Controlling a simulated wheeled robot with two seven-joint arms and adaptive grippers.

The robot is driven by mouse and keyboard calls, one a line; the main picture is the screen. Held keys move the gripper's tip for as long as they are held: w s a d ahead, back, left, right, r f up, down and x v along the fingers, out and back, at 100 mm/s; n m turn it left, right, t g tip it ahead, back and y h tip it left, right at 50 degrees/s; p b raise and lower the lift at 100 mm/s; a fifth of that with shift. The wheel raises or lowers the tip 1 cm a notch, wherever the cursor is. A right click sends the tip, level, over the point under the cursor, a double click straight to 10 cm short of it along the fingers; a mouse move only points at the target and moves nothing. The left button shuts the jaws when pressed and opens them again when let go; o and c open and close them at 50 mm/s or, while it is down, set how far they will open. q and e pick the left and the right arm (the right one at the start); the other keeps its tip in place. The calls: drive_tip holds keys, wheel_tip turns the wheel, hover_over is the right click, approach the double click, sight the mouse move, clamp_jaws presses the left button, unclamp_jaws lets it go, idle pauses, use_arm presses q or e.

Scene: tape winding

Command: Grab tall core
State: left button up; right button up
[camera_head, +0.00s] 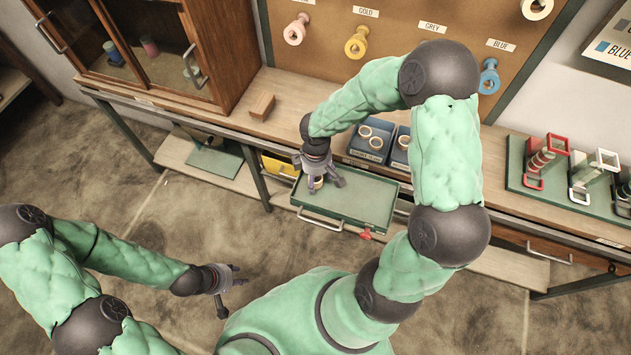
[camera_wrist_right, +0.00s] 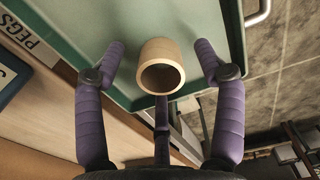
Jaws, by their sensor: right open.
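The tall core is a pale tan hollow cylinder (camera_wrist_right: 161,66) standing in the green open drawer tray (camera_head: 350,205). In the head view it shows only in part under my right gripper (camera_head: 325,180). In the right wrist view my right gripper (camera_wrist_right: 162,62) is open, with one purple finger on each side of the core and gaps between the fingers and the core. My left gripper (camera_head: 230,280) hangs over the floor at the lower left, empty, with its fingers apart.
Two blue bins (camera_head: 372,140) with several pale rings sit on the bench behind the tray. A wooden block (camera_head: 262,107) lies to their left. Colored spools hang on the pegboard (camera_head: 410,60). A green rack (camera_head: 560,185) with clamps stands at the right. The remaining tray floor is clear.

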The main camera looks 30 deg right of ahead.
drive_tip(key=shift+f, duration=0.6)
drive_tip(key=shift+r, duration=0.1)
drive_tip(key=c, duration=0.8)
drive_tip(key=shift+r, duration=0.1)
drive_tip(key=shift+c, duration=0.2)
